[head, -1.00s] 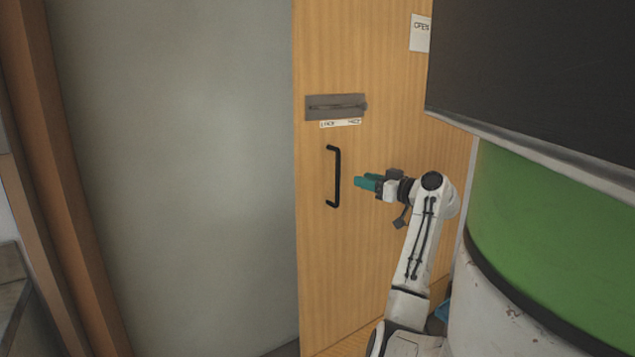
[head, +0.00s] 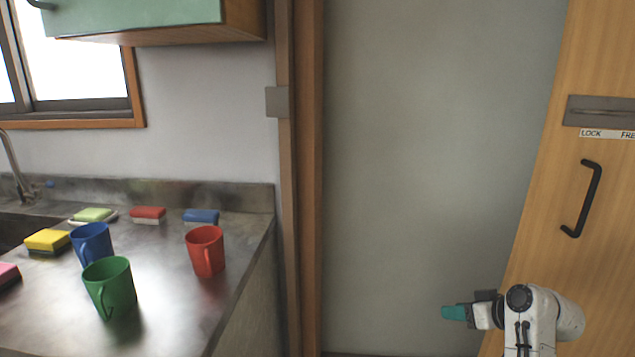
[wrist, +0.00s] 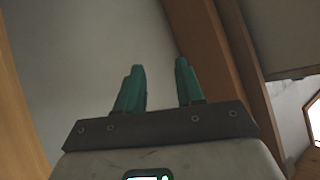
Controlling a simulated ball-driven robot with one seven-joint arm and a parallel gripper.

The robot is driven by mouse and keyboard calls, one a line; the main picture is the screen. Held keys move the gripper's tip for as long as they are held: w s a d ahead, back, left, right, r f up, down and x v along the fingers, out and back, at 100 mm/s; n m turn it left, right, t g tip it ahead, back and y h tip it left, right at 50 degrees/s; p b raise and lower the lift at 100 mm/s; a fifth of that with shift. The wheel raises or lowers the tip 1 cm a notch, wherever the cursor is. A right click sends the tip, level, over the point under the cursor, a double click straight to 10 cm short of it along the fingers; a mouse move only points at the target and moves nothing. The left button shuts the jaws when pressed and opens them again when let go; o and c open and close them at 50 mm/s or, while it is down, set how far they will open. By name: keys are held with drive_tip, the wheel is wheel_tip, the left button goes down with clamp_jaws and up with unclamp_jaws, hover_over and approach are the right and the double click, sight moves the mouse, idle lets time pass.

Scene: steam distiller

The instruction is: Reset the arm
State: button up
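My gripper (head: 453,312) has teal fingers and shows at the lower right of the head view, pointing left, on my white arm. In the wrist view its two fingers (wrist: 158,80) stand apart with nothing between them. Past them are a grey surface and brown wooden trim. My gripper is left of and below the black handle (head: 582,198) of the wooden door (head: 545,150), and does not touch it.
At left, a metal counter (head: 170,300) holds a green cup (head: 110,287), a blue cup (head: 92,245), a red cup (head: 205,251) and several sponges (head: 47,241). A teal cabinet (head: 140,15) hangs above. A grey wall panel (head: 430,150) fills the middle.

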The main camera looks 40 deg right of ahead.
drive_tip(key=s+a+f+n+g+y, duration=0.25)
drive_tip(key=a+f, duration=0.45)
drive_tip(key=a, duration=0.8)
drive_tip(key=s+a+f+n+g+y, duration=0.1)
drive_tip(key=a+f+g, duration=0.45)
drive_tip(key=a, duration=0.85)
drive_tip(key=s+a+f+n+g+h, duration=0.1)
drive_tip(key=s+a+f, duration=0.2)
drive_tip(key=s+a, duration=0.4)
wheel_tip(320, 180, up, 14)
drive_tip(key=p, duration=1.4)
drive_tip(key=shift+s+r, duration=0.15)
drive_tip(key=shift+s, duration=0.15)
drive_tip(key=shift+d+n, duration=0.1)
drive_tip(key=shift+n, duration=0.15)
